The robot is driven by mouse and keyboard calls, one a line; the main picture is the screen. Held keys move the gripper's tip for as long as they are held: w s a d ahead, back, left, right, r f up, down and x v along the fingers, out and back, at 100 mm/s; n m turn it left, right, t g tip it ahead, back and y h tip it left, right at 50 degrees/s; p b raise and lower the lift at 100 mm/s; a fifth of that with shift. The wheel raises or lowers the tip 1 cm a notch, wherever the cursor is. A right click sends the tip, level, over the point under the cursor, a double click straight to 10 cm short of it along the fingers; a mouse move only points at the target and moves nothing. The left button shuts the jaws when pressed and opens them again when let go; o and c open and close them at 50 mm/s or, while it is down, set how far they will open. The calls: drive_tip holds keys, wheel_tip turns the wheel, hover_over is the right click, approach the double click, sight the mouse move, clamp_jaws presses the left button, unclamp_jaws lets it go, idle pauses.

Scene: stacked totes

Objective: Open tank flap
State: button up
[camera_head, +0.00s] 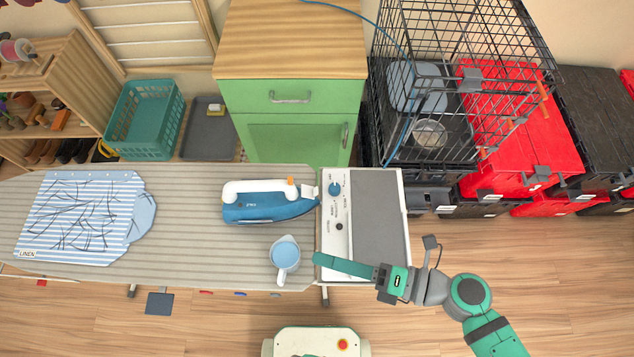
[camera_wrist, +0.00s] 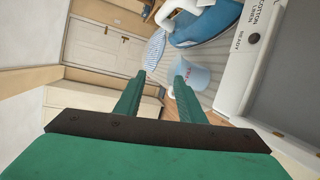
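A blue iron (camera_head: 262,208) with a white handle rests on the ironing board. An orange part (camera_head: 291,181) and a small whitish piece (camera_head: 308,190) are at its right end. I cannot tell clearly which piece is the tank flap or whether it is open. The iron is partly seen at the top of the wrist view (camera_wrist: 208,22). My gripper (camera_head: 316,258) is at the board's right end, below the iron and beside the light blue jug (camera_head: 287,254). In the wrist view the fingers (camera_wrist: 160,78) are apart with nothing held; the jug shows behind the right finger.
A white-and-grey panel with a blue knob (camera_head: 335,189) stands at the board's right end, near my gripper. A striped cloth (camera_head: 75,220) lies on the left of the ironing board (camera_head: 190,230). A green cabinet (camera_head: 265,125) and a wire cage (camera_head: 455,60) stand behind.

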drive_tip(key=w+n+g+h, duration=0.1)
drive_tip(key=w+n+g, duration=0.1)
drive_tip(key=n+g, duration=0.3)
drive_tip(key=n+h, duration=0.9)
drive_tip(key=n, duration=0.6)
approach(317, 190)
drive_tip(key=x, duration=0.7)
drive_tip(key=shift+a+f, duration=0.2)
drive_tip(key=shift+f, duration=0.2)
